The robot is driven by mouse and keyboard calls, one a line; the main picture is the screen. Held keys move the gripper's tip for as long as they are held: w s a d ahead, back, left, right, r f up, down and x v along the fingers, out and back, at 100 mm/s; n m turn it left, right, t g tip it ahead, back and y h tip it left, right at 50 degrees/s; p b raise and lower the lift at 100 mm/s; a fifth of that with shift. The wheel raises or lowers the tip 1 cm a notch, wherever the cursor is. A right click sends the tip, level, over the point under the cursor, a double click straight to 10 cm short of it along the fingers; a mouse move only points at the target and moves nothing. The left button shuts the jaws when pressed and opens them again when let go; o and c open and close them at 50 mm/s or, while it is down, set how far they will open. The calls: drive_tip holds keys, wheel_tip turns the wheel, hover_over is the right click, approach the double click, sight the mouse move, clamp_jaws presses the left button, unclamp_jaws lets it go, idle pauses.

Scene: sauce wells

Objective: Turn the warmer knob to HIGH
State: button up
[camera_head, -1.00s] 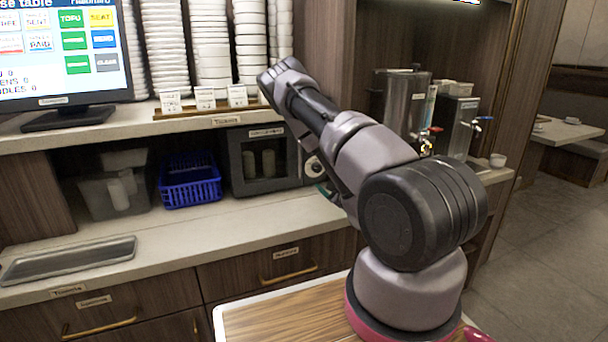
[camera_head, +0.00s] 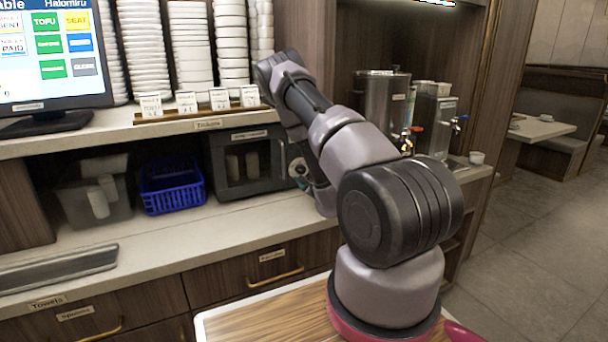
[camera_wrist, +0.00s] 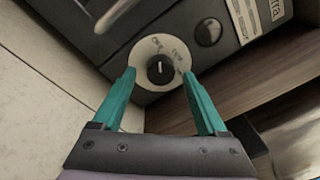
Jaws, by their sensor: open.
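The warmer (camera_head: 248,165) is a dark box with a glass front on the counter below the shelf, behind my arm in the head view. Its knob (camera_wrist: 160,69) shows in the wrist view as a black dial with a white pointer line on a pale round plate. Small lettering on the plate is too blurred to read surely. My gripper (camera_wrist: 160,80) has two teal fingers spread apart, one to each side of the knob, with nothing held between them. I cannot tell whether the fingers touch the knob. In the head view my arm mostly hides the fingers.
A round black button (camera_wrist: 207,32) sits beside the dial on the warmer's face. A blue basket (camera_head: 171,186) and a clear bin (camera_head: 92,195) stand left of the warmer. Metal dispensers (camera_head: 384,98) stand to the right.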

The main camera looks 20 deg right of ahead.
drive_tip(key=shift+w, duration=0.3)
clamp_jaws()
